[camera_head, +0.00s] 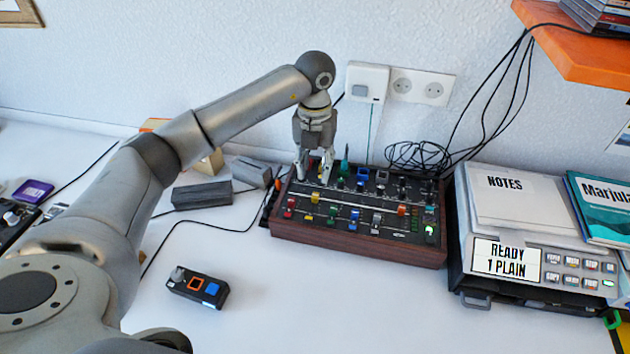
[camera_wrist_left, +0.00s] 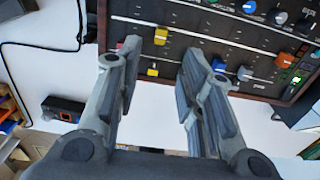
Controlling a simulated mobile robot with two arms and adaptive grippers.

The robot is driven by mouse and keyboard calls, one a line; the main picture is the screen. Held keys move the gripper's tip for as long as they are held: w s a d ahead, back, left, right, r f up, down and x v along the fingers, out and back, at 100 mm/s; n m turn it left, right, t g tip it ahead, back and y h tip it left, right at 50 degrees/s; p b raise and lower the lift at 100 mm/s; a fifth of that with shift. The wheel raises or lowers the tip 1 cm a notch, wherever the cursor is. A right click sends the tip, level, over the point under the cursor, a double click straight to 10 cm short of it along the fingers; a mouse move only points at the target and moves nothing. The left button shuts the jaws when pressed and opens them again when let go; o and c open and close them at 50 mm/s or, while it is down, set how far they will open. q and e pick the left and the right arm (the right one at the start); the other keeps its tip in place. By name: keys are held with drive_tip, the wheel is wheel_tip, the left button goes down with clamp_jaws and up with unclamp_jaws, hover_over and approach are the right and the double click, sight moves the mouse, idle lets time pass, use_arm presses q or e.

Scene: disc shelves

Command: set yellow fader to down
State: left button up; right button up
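The control panel (camera_head: 345,240) is a dark mixer with a wooden frame and rows of coloured caps, standing on the white table. Two yellow caps show near its left end: an upper one (camera_head: 316,197) and a lower one (camera_head: 308,210). Both also show in the left wrist view, one (camera_wrist_left: 161,36) and the other (camera_wrist_left: 153,70); I cannot tell which is the fader. My left gripper (camera_head: 313,174) points down over the panel's back left part. In the wrist view its fingers stand apart with nothing held between them. My right gripper is out of view.
A small control box (camera_head: 198,287) lies in front, left of the panel. Grey blocks (camera_head: 202,194) lie behind it at left. A device with a READY display (camera_head: 506,260) stands close right of the panel. Black cables (camera_head: 418,156) lie behind. The front table is clear.

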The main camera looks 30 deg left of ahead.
use_arm(q)
wheel_tip(320, 180, up, 3)
drive_tip(key=shift+f, duration=0.1)
